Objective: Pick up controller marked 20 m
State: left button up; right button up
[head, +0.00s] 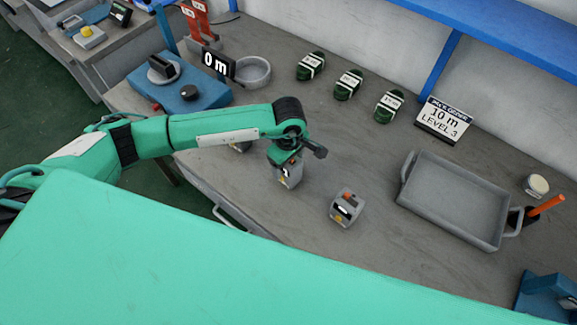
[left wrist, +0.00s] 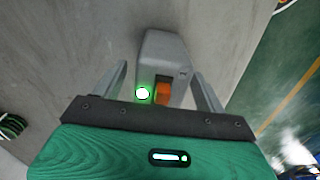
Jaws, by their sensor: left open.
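A grey controller (head: 290,177) stands on the bench under my left gripper (head: 284,158). In the left wrist view this controller (left wrist: 163,55), with a lit green lamp and an orange button, lies between the two fingers of my open left gripper (left wrist: 160,78). A gap shows on either side, and I cannot tell whether a finger touches it. A second grey controller (head: 346,208) with a red button stands apart to the right. A third one (head: 240,147) is mostly hidden behind my left arm. I cannot read their length markings. My right gripper is out of view.
A sign (head: 444,119) reads "10 m" and "LEVEL 3"; a black display (head: 217,63) reads "0 m". A grey tray (head: 455,198) sits empty at the right. A blue device (head: 180,88) stands behind my left arm.

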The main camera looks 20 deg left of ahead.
pick_arm(q)
jog(key=c, duration=1.1)
jog(key=shift+r, duration=0.1)
jog(key=shift+c, duration=0.2)
